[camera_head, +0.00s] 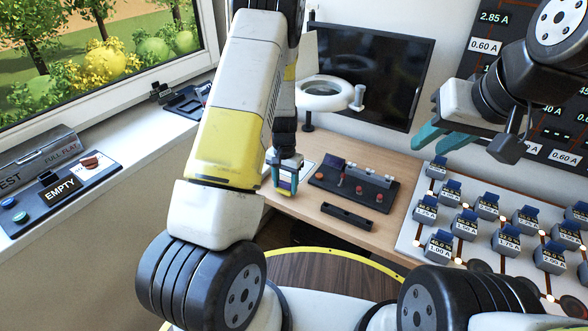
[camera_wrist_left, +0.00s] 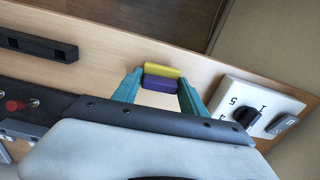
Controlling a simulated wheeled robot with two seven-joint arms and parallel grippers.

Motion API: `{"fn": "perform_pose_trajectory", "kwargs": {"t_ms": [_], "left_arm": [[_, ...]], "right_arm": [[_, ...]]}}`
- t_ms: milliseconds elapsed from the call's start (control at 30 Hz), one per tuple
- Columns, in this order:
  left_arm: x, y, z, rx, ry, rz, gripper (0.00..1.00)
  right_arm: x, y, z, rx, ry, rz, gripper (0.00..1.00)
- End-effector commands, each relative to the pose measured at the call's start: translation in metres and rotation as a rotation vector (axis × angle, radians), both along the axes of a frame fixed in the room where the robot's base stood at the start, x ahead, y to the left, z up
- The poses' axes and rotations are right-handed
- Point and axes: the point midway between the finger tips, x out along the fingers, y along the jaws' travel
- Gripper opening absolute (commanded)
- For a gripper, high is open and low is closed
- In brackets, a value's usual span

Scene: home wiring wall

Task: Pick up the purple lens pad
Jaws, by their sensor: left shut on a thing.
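The purple lens pad (camera_wrist_left: 160,84) is a small block between the teal fingertips of my left gripper (camera_wrist_left: 160,80) in the left wrist view. A yellow block-like part (camera_wrist_left: 162,70) lies directly against its far side; I cannot tell whether the two are one piece. My left gripper is shut on the pad, over the wooden desk. In the head view the left gripper (camera_head: 287,182) is low over the desk's left part, and the pad is small and partly hidden there. My right gripper (camera_head: 440,137) is raised at the right, with its teal fingers apart and nothing visible between them.
The desk (camera_head: 310,210) carries a dark control panel (camera_head: 352,187) and a black slotted bar (camera_head: 347,216). A white dial plate (camera_wrist_left: 240,100) lies beside the left gripper. A board of labelled blocks (camera_head: 420,215) is at right, a monitor (camera_head: 385,70) behind, a windowsill (camera_head: 130,150) at left.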

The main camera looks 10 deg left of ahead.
Motion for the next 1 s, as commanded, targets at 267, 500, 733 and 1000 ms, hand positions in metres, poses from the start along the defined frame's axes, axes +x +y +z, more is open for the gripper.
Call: {"fn": "perform_pose_trajectory", "kwargs": {"t_ms": [267, 500, 733, 1000], "left_arm": [[-0.026, 0.002, 0.025, -0.001, 0.003, 0.002, 0.12], [-0.087, 0.007, 0.030, -0.002, 0.003, 0.003, 0.12], [-0.137, 0.011, 0.035, -0.001, 0.002, 0.002, 0.12], [-0.159, 0.013, 0.037, 0.000, 0.000, 0.002, 0.12]], "right_arm": [[0.000, 0.000, 0.000, 0.000, 0.000, 0.000, 0.31], [0.000, 0.000, 0.000, 0.000, 0.000, 0.000, 0.31], [0.000, 0.000, 0.000, 0.000, 0.000, 0.000, 0.31], [0.000, 0.000, 0.000, 0.000, 0.000, 0.000, 0.31]]}}
